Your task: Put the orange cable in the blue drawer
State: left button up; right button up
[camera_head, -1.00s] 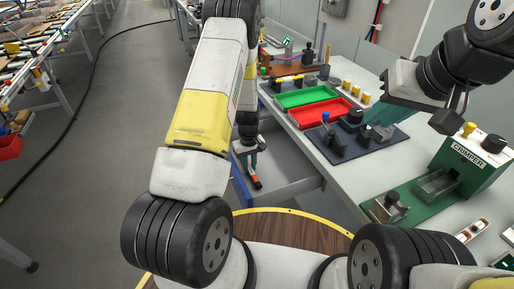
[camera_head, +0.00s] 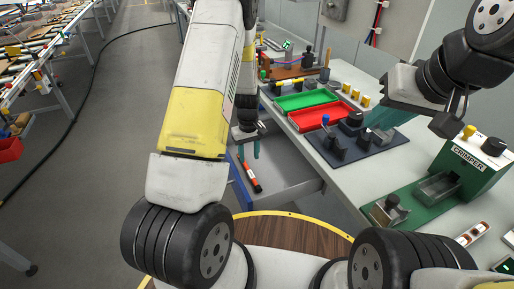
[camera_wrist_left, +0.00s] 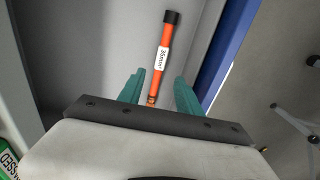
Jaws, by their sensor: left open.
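The orange cable (camera_head: 251,179), a short thick piece with a black end and a white label, lies in the open blue drawer (camera_head: 240,187). The wrist view also shows the cable (camera_wrist_left: 161,62) on the drawer's grey floor, beside the blue front (camera_wrist_left: 229,50). My left gripper (camera_head: 248,150) is open above the cable's near end in the wrist view, its teal fingers (camera_wrist_left: 159,90) on either side and apart from it. My right gripper (camera_head: 379,133) is over the bench by the dark fixture plate; its jaw gap is not clear.
The drawer sticks out under the bench (camera_head: 345,180). On the bench are a green tray (camera_head: 302,101), a red tray (camera_head: 325,115), the dark fixture plate (camera_head: 365,150) and a green crimper (camera_head: 465,165). Open floor lies to the left.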

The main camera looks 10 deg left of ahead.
pick_arm(q)
jog(key=s+d+r+m+t+h, duration=0.15)
jog(key=s+r, duration=0.25)
jog(key=r, duration=0.9)
jog(key=s+d+r+m+t+h, duration=0.1)
jog(key=s+r+m, duration=0.15)
jog(key=r, duration=0.95)
jog(key=s+r+m+t, duration=0.1)
jog(key=s+r+t, duration=0.1)
jog(key=s+r, duration=0.3)
jog(key=s+r+m+t, duration=0.1)
jog(key=s+r, duration=0.5)
jog(key=s, duration=0.6)
jog(key=shift+s+d+r+m+t, duration=0.2)
jog(key=shift+m+t, duration=0.15)
jog(key=shift+m, duration=0.35)
